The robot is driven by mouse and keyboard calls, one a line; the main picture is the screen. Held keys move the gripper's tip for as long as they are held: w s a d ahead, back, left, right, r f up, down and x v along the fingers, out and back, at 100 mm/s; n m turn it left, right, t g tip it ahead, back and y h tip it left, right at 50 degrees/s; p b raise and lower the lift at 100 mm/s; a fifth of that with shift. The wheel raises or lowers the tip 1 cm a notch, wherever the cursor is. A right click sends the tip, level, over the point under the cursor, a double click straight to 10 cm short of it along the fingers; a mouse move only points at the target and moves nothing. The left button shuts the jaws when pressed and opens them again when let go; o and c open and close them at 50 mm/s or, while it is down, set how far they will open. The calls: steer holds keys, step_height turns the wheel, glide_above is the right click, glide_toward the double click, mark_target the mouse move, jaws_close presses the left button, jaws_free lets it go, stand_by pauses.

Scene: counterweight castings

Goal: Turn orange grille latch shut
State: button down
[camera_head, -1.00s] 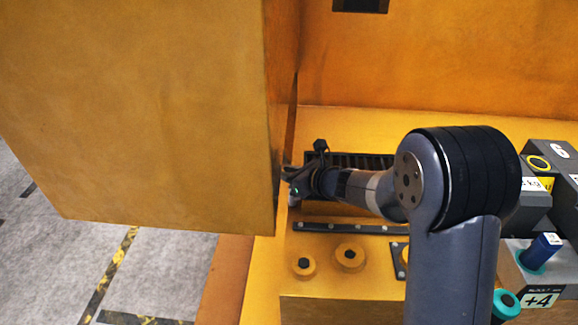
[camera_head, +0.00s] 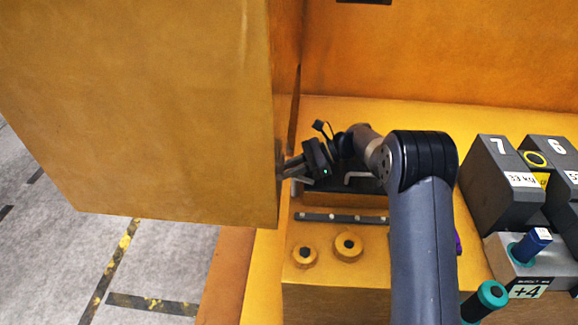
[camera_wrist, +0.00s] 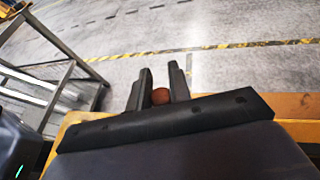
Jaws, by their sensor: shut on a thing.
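My gripper (camera_head: 287,168) is at the right edge of the big orange panel in the head view, pointing left. In the wrist view its two dark fingers (camera_wrist: 160,92) are shut on a small round orange-brown piece (camera_wrist: 160,97), which looks like the latch's end. The rest of the latch is hidden by the fingers and the wrist, so its angle cannot be told. A dark plate (camera_head: 320,190) with pale bent handles lies below my wrist; I cannot tell whether it is part of the grille.
The big orange panel (camera_head: 140,110) fills the left. Two round orange bosses (camera_head: 348,246) and a dark bolted strip (camera_head: 338,217) lie in front. Grey weights marked 7 (camera_head: 497,165) and 6 stand at right, beside a +4 block (camera_head: 530,290). Grey floor is open at lower left.

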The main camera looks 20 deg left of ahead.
steer(key=shift+s+d+n+g+h+p, duration=0.15)
steer(key=shift+n+g+h+p, duration=0.1)
steer(key=shift+n+g+h, duration=0.65)
steer(key=shift+s+n+g+h+p, duration=0.1)
steer(key=shift+n+g+h+p, duration=0.1)
steer(key=shift+n+g+h, duration=0.7)
steer(key=shift+n+g+y, duration=0.3)
steer(key=shift+n, duration=0.1)
steer(key=shift+r, duration=0.1)
steer(key=c, duration=1.3)
jaws_free()
steer(key=shift+m, duration=0.3)
